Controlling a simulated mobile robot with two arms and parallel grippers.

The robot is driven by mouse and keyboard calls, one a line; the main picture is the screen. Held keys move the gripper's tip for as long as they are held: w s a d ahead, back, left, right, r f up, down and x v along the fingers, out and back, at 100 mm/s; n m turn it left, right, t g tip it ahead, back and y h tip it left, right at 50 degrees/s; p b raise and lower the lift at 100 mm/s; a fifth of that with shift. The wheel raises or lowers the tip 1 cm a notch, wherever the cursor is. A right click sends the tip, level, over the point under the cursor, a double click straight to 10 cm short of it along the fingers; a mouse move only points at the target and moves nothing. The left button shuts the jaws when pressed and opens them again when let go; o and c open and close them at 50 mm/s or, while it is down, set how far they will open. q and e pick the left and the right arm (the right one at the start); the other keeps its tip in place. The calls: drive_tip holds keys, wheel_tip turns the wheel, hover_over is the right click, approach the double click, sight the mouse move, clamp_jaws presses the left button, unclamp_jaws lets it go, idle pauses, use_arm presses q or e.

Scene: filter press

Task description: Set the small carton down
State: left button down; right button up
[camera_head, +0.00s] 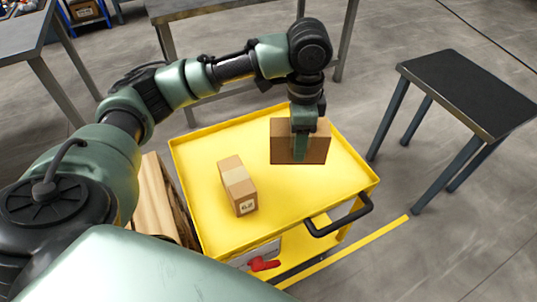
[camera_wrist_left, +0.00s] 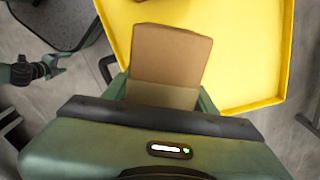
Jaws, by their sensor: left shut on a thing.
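The small carton (camera_head: 284,150) is a plain brown box in the head view, over the right half of the yellow cart top (camera_head: 205,152). My left gripper (camera_head: 300,150) points down and is shut on the carton, with a finger across its near face. The carton is upright; whether its underside touches the cart top is hard to tell. In the left wrist view the carton (camera_wrist_left: 170,60) sits between the fingers, its lower part hidden by the gripper body. What looks like my right gripper (camera_wrist_left: 58,66) shows small at the left there; its jaws are unclear.
Another brown carton (camera_head: 238,187) with a white label stands left of the held one on the cart. The cart has a raised rim and a black handle (camera_head: 340,217). A dark-topped table (camera_head: 470,90) stands to the right. Bare cart top lies around both cartons.

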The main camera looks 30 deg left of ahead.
use_arm(q)
drive_tip(key=r+m+p, duration=0.1)
drive_tip(key=m, duration=0.1)
drive_tip(key=w+a+r+m+p, duration=0.1)
drive_tip(key=m, duration=0.2)
drive_tip(key=r+m+p, duration=0.1)
drive_tip(key=m, duration=0.2)
drive_tip(key=shift+w+a+p, duration=0.25)
drive_tip(key=shift+a+p, duration=0.1)
drive_tip(key=f+m+p, duration=0.1)
drive_tip(key=f+m, duration=0.2)
drive_tip(key=f, duration=0.3)
drive_tip(key=w+a+f+m, duration=0.1)
drive_tip(key=f+m, duration=0.2)
drive_tip(key=f, duration=0.3)
drive_tip(key=a+f+m+p, duration=0.1)
drive_tip(key=f+m, duration=0.2)
drive_tip(key=f, duration=0.3)
drive_tip(key=shift+w+f+p, duration=0.15)
drive_tip(key=shift+w+p, duration=0.05)
drive_tip(key=shift+p, duration=0.1)
use_arm(e)
drive_tip(key=s+d+f, duration=0.1)
drive_tip(key=s+d, duration=0.1)
drive_tip(key=s, duration=0.9)
drive_tip(key=shift+s+g, duration=0.4)
drive_tip(key=shift+d, duration=0.15)
